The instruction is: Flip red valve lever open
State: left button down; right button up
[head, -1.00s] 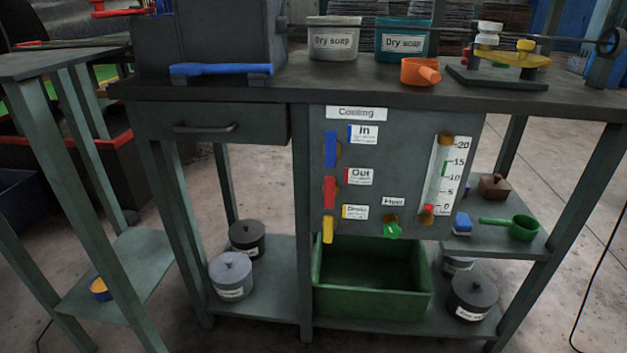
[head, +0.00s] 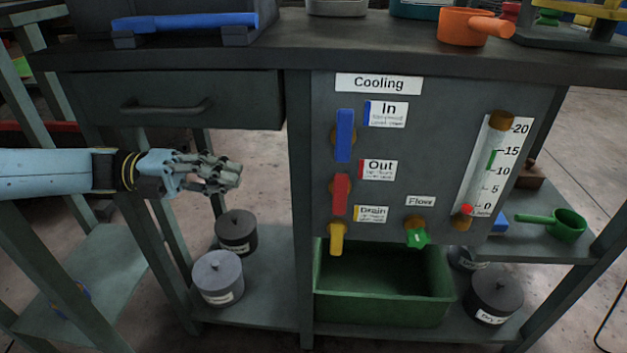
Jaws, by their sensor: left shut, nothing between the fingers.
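The red valve lever (head: 340,194) hangs straight down on the grey Cooling panel (head: 420,150), beside the label Out (head: 378,169). The blue lever (head: 344,136) is above it and the yellow lever (head: 336,238) is below it. Both of these also point down. My left gripper (head: 238,174) is in front of the bench, left of the panel and a little above the red lever's height. It is shut and empty, and clear of the red lever. My right gripper is not in view.
A drawer (head: 250,100) with a handle is above my left gripper. A green Flow knob (head: 417,238) and a gauge tube (head: 485,165) are at the panel's right. A green bin (head: 380,308) stands below. Lidded pots (head: 218,278) stand on the lower shelf.

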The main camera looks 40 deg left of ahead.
pick_arm(q)
jog(key=b, duration=0.2)
send_near(340, 189)
jog(key=w, duration=0.1)
jog(key=x, duration=0.5)
jog(key=shift+d+r+b, duration=0.25)
jog(key=shift+d+b, duration=0.05)
jog(key=shift+d, duration=0.15)
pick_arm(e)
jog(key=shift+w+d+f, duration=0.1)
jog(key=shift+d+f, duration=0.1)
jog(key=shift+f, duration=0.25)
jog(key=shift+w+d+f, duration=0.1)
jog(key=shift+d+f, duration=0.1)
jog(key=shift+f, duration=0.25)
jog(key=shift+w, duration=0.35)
pick_arm(q)
jog(key=shift+w+r, duration=0.1)
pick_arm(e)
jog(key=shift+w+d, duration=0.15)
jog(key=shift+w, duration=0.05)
